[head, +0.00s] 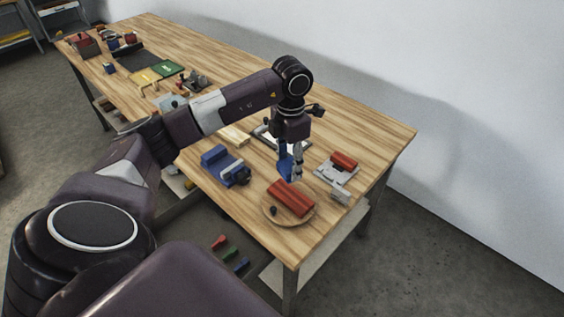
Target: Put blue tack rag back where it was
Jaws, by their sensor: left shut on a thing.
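My left gripper (290,172) points down over the near right part of the wooden table. It is shut on a blue piece (284,160) that looks like the blue tack rag, held between its fingers. The gripper hides part of the rag, and I cannot tell whether its lower end touches anything. Just below in the picture is a round wooden board (270,218) with a red block (291,198) and a small dark knob on it. My right gripper is not in view.
A grey-white fixture (335,180) with a red piece stands right of the gripper. A blue device (222,162) stands left. The table's right corner (390,140) is clear.

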